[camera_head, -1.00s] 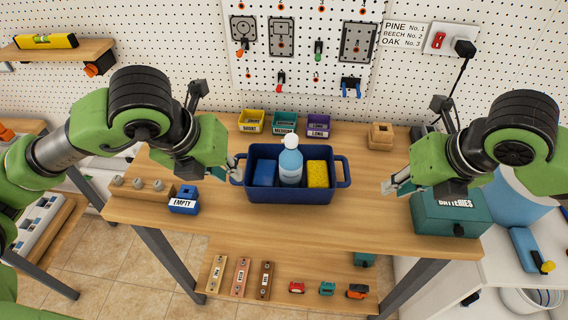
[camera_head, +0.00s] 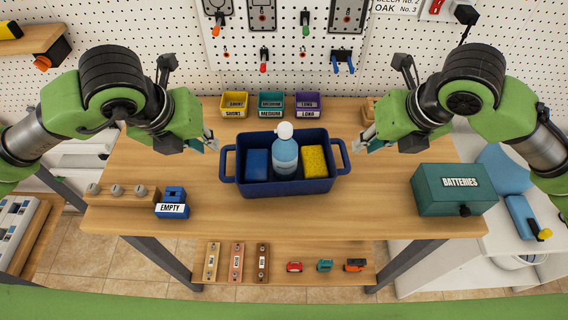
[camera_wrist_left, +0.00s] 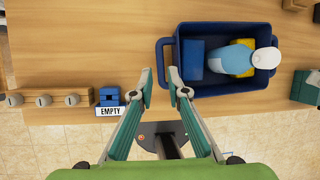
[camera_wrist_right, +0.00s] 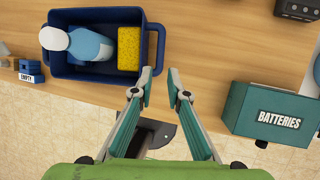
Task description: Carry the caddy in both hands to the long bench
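The dark blue caddy (camera_head: 290,187) stands upright on the wooden workbench, with a loop handle at each end. In it are a blue block (camera_head: 256,165), a white-capped bottle (camera_head: 285,155) and a yellow sponge (camera_head: 314,161). My left gripper (camera_head: 212,146) is just left of the caddy; in the left wrist view its open fingers (camera_wrist_left: 160,80) are apart from the left handle (camera_wrist_left: 163,52). My right gripper (camera_head: 362,144) is just right of the caddy; in the right wrist view its open fingers (camera_wrist_right: 159,80) are empty, below the right handle (camera_wrist_right: 155,50). I cannot tell which bench is the long bench.
A green batteries box (camera_head: 448,190) stands right on the workbench (camera_head: 330,220). A blue block labelled EMPTY (camera_head: 172,203) and a peg rail (camera_head: 118,194) are at the left. Small labelled bins (camera_head: 270,105) stand behind the caddy. The bench front before the caddy is clear.

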